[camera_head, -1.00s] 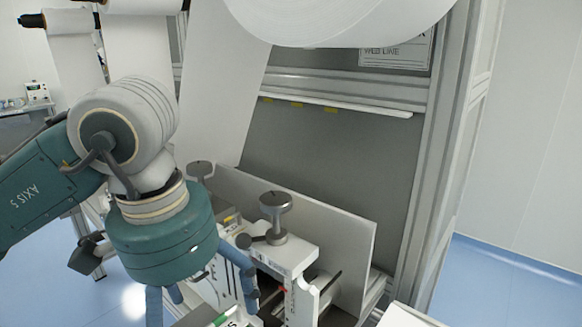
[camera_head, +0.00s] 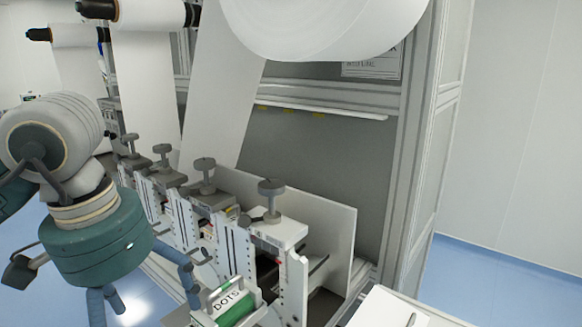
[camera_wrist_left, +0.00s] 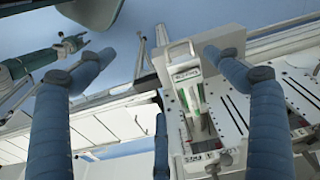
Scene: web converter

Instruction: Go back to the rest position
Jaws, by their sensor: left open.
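My left gripper (camera_head: 145,300) hangs at the left of the head view, its blue fingers spread and pointing down. In the left wrist view my left gripper (camera_wrist_left: 158,135) shows its fingers apart, with nothing held between them. A white and green cassette labelled DOTS (camera_head: 232,303) sits at the near end of the row of units, to the right of the fingers. It also shows beyond the fingers in the left wrist view (camera_wrist_left: 187,75). What seems to be my right gripper (camera_wrist_left: 72,44) is small at the upper left there; its jaws are unclear.
A row of clamp units with grey knobs (camera_head: 271,188) runs along the machine. A large white roll (camera_head: 325,25) hangs above, with white web (camera_head: 222,90) running down. A white plate (camera_head: 335,235) stands behind the units. Blue floor (camera_head: 480,280) is open at right.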

